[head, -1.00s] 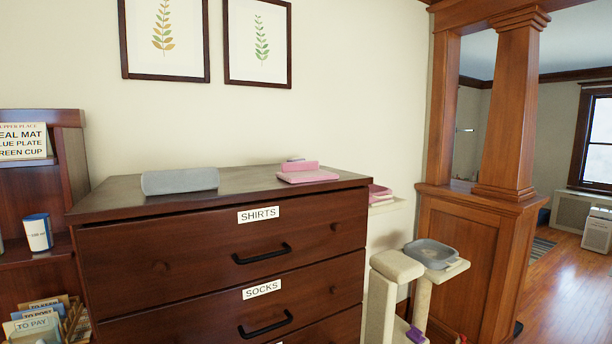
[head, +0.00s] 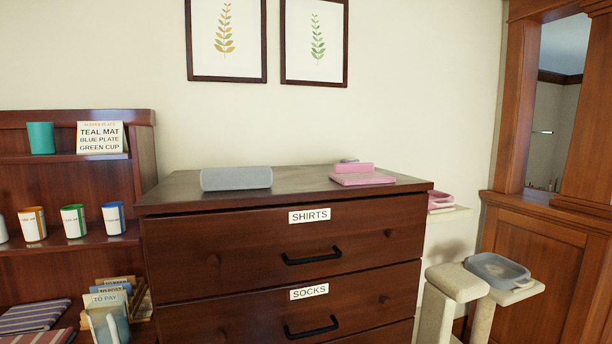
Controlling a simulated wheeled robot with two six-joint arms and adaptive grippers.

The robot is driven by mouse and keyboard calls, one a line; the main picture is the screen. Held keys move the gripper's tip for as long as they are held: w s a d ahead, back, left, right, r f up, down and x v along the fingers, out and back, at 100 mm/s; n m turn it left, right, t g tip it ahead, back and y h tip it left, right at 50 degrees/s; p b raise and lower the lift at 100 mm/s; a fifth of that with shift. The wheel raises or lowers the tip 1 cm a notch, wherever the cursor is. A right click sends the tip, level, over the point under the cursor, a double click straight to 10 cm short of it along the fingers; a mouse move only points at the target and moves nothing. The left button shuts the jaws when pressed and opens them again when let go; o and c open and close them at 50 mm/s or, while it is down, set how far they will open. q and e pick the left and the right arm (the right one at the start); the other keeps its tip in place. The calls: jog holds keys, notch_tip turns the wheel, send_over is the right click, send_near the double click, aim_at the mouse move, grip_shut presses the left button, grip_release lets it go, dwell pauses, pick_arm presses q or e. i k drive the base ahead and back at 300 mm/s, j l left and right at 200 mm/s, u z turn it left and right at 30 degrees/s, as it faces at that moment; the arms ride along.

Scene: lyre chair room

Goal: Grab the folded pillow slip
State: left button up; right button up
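A brown wooden dresser (head: 285,222) stands in the middle of the head view. On its top at the left lies a grey, rounded, folded-looking cloth bundle (head: 236,178). I cannot tell for sure which of these is the pillow slip. Neither of my grippers is in view.
The dresser top between the bundles is clear. Its drawers are labelled SHIRTS and SOCKS. A shelf (head: 68,158) with several cups and a sign (head: 101,137) stands left. A cat tree with a grey tray (head: 498,270) and a wooden column base (head: 540,262) are right.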

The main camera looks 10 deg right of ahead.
aim_at(362, 173)
jog(key=l+u, duration=0.3)
jog(key=l, duration=0.35)
jog(key=l+u, duration=0.3)
jog(key=l, duration=0.35)
jog(key=k+l+u, duration=0.1)
jog(key=l+u, duration=0.15)
jog(key=l, duration=0.4)
